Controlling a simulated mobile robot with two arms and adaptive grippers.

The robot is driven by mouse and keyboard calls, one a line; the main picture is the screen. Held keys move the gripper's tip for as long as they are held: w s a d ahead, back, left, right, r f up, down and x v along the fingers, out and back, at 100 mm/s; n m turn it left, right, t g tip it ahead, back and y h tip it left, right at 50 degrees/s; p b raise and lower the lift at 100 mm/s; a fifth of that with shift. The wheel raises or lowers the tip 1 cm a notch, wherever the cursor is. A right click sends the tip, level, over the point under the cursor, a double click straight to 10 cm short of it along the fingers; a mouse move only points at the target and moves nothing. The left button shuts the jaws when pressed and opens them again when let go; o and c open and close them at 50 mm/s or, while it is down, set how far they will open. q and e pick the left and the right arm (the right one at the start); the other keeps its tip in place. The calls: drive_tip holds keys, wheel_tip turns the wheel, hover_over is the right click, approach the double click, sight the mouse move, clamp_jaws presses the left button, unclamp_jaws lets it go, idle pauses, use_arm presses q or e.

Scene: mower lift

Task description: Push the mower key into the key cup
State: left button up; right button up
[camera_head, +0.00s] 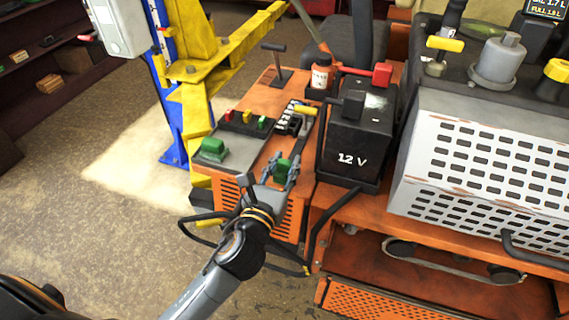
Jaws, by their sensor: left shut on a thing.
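My left gripper (281,172) reaches in over the front of the orange console (265,92). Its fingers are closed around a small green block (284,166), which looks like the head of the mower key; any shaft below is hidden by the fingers. Another green block (213,147) sits on the grey panel at the console's left. I cannot clearly make out the key cup; the area under the held block is hidden by my gripper. My right gripper is not in view.
A black 12 V battery (354,138) stands just right of my gripper. Red, yellow and green pieces sit in a black strip (245,123). A yellow lift post (192,85) stands behind left.

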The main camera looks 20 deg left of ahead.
use_arm(q)
drive_tip(key=o, duration=1)
drive_tip(key=shift+s, duration=0.15)
drive_tip(key=s, duration=1.1)
drive_tip(key=shift+s+a, duration=0.2)
drive_tip(key=shift+s, duration=0.2)
